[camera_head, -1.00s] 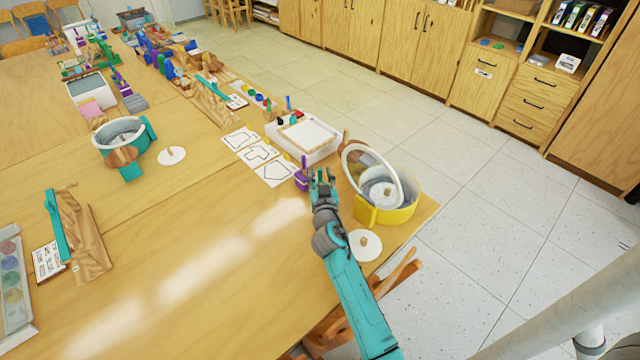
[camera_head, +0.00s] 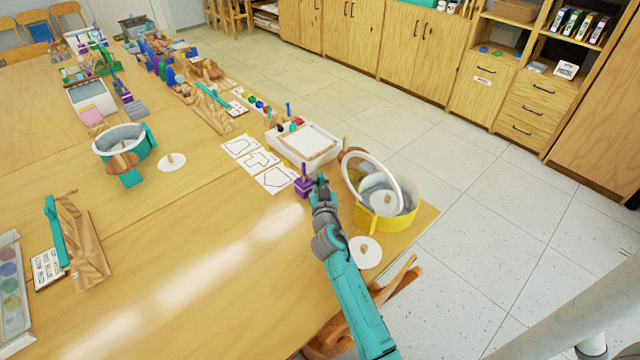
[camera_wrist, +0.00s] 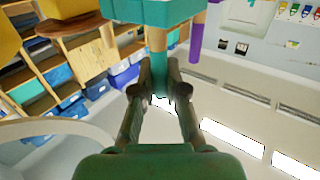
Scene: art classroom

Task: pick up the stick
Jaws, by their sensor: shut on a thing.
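My gripper (camera_head: 320,181) is at the right part of the table, just right of a small purple block with an upright purple stick (camera_head: 304,172). In the wrist view my gripper (camera_wrist: 165,88) is shut on a teal stick (camera_wrist: 158,68). A teal block (camera_wrist: 150,12) shows at the stick's far end. The purple stick also shows in the wrist view (camera_wrist: 197,40), beside the held stick and apart from the fingers. In the head view the gripper mostly hides the held stick.
A yellow round container (camera_head: 385,217) with a tilted white-rimmed ring stands close right of my gripper, near the table edge. A white disc (camera_head: 365,252) lies beside my arm. A white tray (camera_head: 302,150) and outline cards (camera_head: 251,158) lie behind.

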